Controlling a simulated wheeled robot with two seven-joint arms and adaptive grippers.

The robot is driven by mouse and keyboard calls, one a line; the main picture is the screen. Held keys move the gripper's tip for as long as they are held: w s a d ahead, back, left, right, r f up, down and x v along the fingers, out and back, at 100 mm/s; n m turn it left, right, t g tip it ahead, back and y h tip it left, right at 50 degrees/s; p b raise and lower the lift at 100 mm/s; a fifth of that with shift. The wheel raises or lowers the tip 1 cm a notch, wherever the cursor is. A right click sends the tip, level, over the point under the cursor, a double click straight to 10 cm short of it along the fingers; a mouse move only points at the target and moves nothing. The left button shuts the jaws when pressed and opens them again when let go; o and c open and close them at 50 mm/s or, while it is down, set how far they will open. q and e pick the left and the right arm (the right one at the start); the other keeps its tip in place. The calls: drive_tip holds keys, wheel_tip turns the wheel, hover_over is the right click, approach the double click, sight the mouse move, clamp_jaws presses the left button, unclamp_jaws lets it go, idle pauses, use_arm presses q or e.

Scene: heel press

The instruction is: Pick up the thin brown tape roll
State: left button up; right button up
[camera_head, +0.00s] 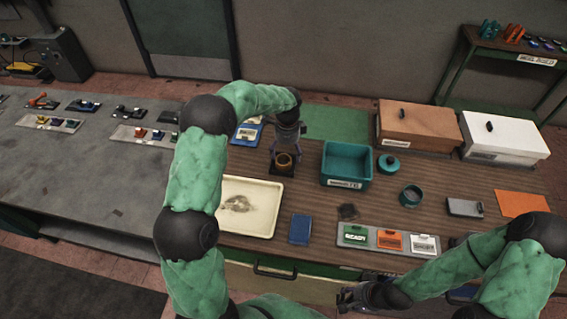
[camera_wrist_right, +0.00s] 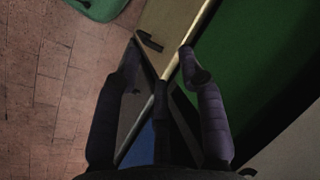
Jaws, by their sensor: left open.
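A thin brown tape roll (camera_head: 284,162) sits on a small dark square pad near the back of the wooden counter. My left gripper (camera_head: 285,156) points down right over the roll. Its fingers are open, one on each side of the roll; whether they touch it I cannot tell. My right gripper (camera_head: 346,298) is low in front of the counter's front edge, away from the roll.
A teal bin (camera_head: 346,147) stands right of the roll. A labelled card rack (camera_head: 358,236) is at the front. Brown (camera_head: 428,120) and white (camera_head: 505,128) lidded boxes stand at back right.

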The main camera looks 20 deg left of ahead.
sight(286, 158)
use_arm(q)
drive_tip(key=f, duration=0.5)
drive_tip(key=shift+w+a, duration=0.3)
drive_tip(key=shift+a, duration=0.1)
drive_tip(key=shift+c, duration=0.3)
drive_tip(key=c, duration=1.1)
